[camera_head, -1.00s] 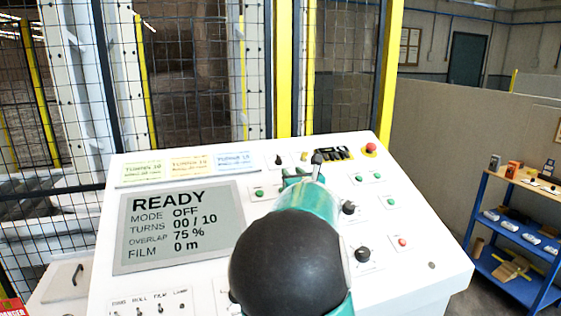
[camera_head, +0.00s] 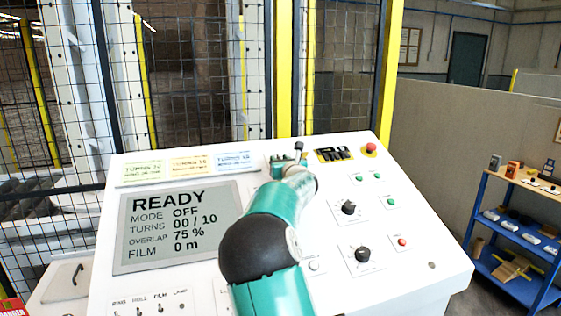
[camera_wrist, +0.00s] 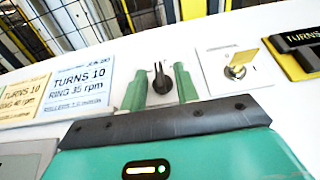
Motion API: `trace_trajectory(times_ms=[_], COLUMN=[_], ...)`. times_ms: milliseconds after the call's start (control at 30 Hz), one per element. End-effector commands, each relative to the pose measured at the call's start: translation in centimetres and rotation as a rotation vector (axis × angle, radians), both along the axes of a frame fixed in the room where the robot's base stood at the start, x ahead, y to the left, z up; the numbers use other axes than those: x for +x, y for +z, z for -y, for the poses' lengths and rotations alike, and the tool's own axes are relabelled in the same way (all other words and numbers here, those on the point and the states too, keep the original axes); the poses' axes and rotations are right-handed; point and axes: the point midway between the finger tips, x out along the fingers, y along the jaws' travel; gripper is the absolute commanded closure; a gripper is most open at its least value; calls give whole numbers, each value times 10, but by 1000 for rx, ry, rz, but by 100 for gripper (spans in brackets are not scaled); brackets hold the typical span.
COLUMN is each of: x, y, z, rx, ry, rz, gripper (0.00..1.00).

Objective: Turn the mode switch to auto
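A black rotary knob (camera_wrist: 161,78), which may be the mode switch, stands on the white panel in the wrist view; no label for it is readable. Its pointer looks roughly upright in that view. My gripper (camera_wrist: 161,86) is open, with one green finger on each side of the knob and a visible gap at both sides. In the head view my gripper (camera_head: 281,163) is at the panel's top edge and hides the knob. The display (camera_head: 180,228) reads READY, MODE OFF, TURNS 00 / 10.
A yellow key switch (camera_wrist: 239,66) sits just right of the knob. Note cards (camera_head: 190,165) are to the left. A red button (camera_head: 370,149), black knobs (camera_head: 348,207) and green buttons (camera_head: 391,202) are on the panel's right. A mesh fence (camera_head: 200,80) stands behind.

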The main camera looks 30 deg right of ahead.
Motion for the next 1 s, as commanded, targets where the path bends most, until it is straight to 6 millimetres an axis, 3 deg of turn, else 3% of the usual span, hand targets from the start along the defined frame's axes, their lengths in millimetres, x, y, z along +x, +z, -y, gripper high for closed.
trace_trajectory(times_ms=[67,233,667,1000], x=[0,0,1,3], y=[0,0,-3,-6], z=[0,0,-2,-7], rx=[0,0,14,87], ry=[0,0,-26,-198], rz=[0,0,-1,15], gripper=[69,100,100,100])
